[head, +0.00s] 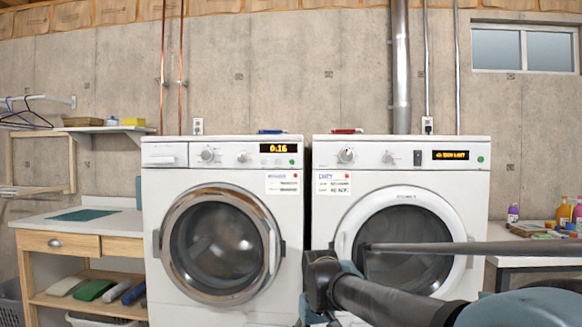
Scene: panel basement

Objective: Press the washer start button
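The washer (222,215) is the white front-loader on the left, its round metal-rimmed door shut. Its panel carries knobs, an amber display (278,148) reading about 0:16 and a small green button (293,162) at the right end. The button looks uncovered; I cannot read a label on it. My gripper (319,283) appears as dark parts at the end of my arm, low in front of the gap between the two machines, well below the button. Its fingers are not clear, so I cannot tell if it is open or shut. It appears apart from the washer panel.
A second white machine (330,225) stands close on the right, with its own display and green button (480,160). My arm crosses its lower front. A wooden workbench (75,243) is at left, a table (515,249) with bottles at right. The wall above is mostly clear.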

